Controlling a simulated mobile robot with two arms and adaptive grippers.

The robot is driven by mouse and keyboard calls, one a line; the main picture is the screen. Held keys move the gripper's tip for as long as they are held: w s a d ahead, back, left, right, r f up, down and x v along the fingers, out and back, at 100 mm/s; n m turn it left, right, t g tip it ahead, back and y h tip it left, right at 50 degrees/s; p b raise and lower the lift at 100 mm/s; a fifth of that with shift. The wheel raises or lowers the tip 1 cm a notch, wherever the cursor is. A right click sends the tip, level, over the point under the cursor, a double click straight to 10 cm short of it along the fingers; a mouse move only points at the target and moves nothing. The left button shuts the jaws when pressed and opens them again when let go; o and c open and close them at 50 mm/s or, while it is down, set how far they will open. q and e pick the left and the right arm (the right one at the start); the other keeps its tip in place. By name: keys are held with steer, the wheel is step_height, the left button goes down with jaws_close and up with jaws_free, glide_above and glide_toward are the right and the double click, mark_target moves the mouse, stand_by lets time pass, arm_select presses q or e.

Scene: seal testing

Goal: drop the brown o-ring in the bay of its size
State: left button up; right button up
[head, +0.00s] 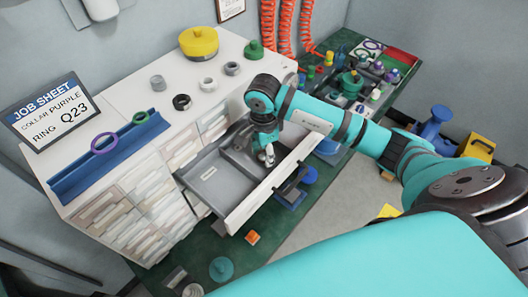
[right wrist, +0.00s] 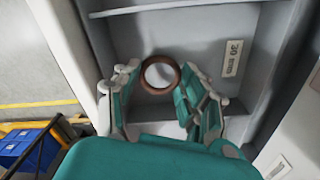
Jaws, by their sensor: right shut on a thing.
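My right gripper (head: 268,156) points down into the open drawer (head: 240,212), over its right-hand part. In the right wrist view my right gripper (right wrist: 159,76) is shut on the brown o-ring (right wrist: 160,91), which sits between the fingertips above the grey drawer floor. The drawer has grey bays split by dividers; a wide bay (head: 212,190) at the left looks empty. A label (right wrist: 233,58) beside the ring seems to read 30 and a further word, too blurred to be sure. The o-ring is hidden in the head view. My left gripper is not in view.
A job sheet (head: 45,108) reads collar purple, ring Q23. A blue rail (head: 75,180) holds a purple ring (head: 104,143) and a green ring (head: 140,118). Several collars and a yellow pot (head: 198,44) stand on the white cabinet top. A cluttered green bench lies behind my right arm.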

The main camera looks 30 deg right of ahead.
steer(key=shift+f, duration=0.55)
steer(key=shift+f+b, duration=0.6)
steer(key=shift+b, duration=0.1)
steer(key=o, duration=0.8)
steer(key=shift+c, duration=0.2)
steer(key=shift+r, duration=0.1)
